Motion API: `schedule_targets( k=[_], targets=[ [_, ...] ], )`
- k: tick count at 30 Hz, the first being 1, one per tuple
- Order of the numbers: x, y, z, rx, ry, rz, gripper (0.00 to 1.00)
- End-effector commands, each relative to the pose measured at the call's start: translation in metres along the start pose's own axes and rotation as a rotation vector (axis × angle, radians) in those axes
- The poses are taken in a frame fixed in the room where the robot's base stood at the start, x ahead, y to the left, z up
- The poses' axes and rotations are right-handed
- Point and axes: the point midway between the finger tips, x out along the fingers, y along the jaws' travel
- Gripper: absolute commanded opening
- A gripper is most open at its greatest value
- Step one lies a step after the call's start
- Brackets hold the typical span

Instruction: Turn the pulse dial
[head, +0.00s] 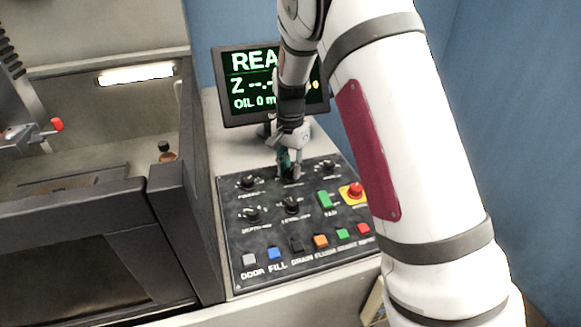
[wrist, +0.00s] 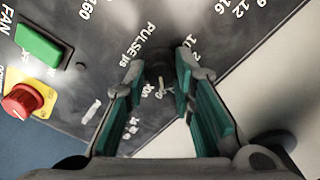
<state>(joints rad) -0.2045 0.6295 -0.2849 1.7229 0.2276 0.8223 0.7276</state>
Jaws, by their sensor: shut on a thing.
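The pulse dial (wrist: 158,72) is a dark round knob beside a "PULSE µs" label with numbers around it on the black control panel (head: 240,235). My gripper (head: 289,172) points down at the back middle of the panel in the head view. In the wrist view its two teal-padded fingers stand on either side of the dial and are shut on it. The fingers cover much of the dial's sides, and in the head view the gripper mostly hides it.
Other black knobs sit close by, one to the left (head: 248,182), one to the right (head: 326,168) and one in front (head: 291,205). A green switch (head: 325,200) and red emergency button (head: 354,190) are at right. A monitor (head: 238,108) stands behind.

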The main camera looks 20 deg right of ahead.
Motion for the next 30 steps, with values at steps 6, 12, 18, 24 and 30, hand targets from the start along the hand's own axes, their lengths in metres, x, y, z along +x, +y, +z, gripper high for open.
schedule_targets(
  k=[6, 12, 18, 24, 30],
  targets=[
    [0.000, -0.001, 0.001, 0.005, 0.000, -0.002, 0.00],
    [0.000, -0.002, 0.001, 0.004, 0.000, -0.003, 0.00],
    [0.000, -0.001, 0.000, 0.004, 0.000, -0.002, 0.44],
    [-0.001, -0.001, 0.000, 0.004, 0.000, -0.001, 0.44],
    [-0.020, -0.001, -0.001, 0.003, 0.003, -0.004, 0.44]
  ],
)
